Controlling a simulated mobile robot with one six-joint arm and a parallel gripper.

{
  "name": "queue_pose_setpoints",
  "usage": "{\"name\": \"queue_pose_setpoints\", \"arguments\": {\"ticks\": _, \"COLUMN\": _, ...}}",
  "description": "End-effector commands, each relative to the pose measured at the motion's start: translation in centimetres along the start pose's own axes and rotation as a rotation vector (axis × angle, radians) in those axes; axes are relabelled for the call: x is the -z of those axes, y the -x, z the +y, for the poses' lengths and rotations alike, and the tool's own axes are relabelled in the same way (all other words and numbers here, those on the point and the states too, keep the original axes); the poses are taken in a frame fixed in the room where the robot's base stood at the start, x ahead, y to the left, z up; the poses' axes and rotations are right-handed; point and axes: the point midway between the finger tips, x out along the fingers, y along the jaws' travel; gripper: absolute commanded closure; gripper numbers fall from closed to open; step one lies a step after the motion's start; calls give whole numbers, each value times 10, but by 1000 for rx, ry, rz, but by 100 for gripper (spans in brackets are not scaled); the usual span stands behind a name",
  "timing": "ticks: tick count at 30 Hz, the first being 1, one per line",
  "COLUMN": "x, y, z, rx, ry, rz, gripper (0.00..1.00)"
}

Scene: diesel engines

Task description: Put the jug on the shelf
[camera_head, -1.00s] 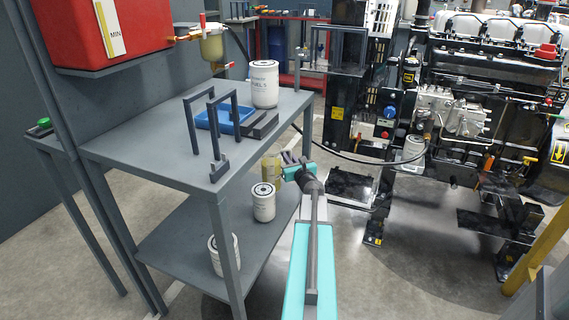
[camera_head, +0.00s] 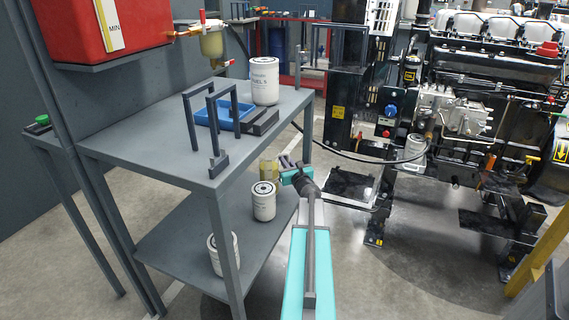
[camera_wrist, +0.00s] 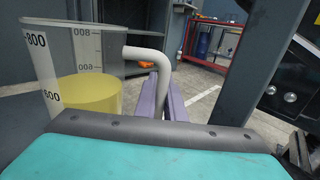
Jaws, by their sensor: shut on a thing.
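The jug (camera_wrist: 88,95) is clear with a measuring scale and yellow liquid in it. It looks upright at the left of the wrist view, with its pale handle (camera_wrist: 148,54) toward my gripper (camera_wrist: 165,98). The fingers are shut on the handle. In the head view the jug (camera_head: 268,170) is a small yellowish shape just left of my gripper (camera_head: 297,168), at the far end of the shelf unit's lower shelf (camera_head: 184,241). I cannot tell whether its base touches that shelf. The unit's upper shelf (camera_head: 135,137) is above and left of it.
A white filter (camera_head: 263,202) stands on the lower shelf near the jug, another (camera_head: 222,254) nearer the front leg. The upper shelf holds a filter (camera_head: 264,80), a blue tray (camera_head: 224,114) and a grey frame. An engine (camera_head: 470,100) stands at the right.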

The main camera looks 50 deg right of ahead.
Motion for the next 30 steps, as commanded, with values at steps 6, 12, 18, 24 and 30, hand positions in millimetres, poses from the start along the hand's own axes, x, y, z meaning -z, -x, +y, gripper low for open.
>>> {"name": "queue_pose_setpoints", "arguments": {"ticks": 6, "x": 1, "y": 0, "z": 0, "rx": 0, "ry": -2, "rz": -3, "gripper": 100}}
{"name": "queue_pose_setpoints", "arguments": {"ticks": 12, "x": 2, "y": 0, "z": -1, "rx": 0, "ry": -3, "rz": -3, "gripper": 100}}
{"name": "queue_pose_setpoints", "arguments": {"ticks": 18, "x": 5, "y": 0, "z": -1, "rx": 1, "ry": 0, "rz": -1, "gripper": 76}}
{"name": "queue_pose_setpoints", "arguments": {"ticks": 24, "x": 5, "y": 0, "z": -1, "rx": 1, "ry": 0, "rz": -1, "gripper": 72}}
{"name": "queue_pose_setpoints", "arguments": {"ticks": 30, "x": 4, "y": 0, "z": -1, "rx": 1, "ry": 0, "rz": -1, "gripper": 72}}
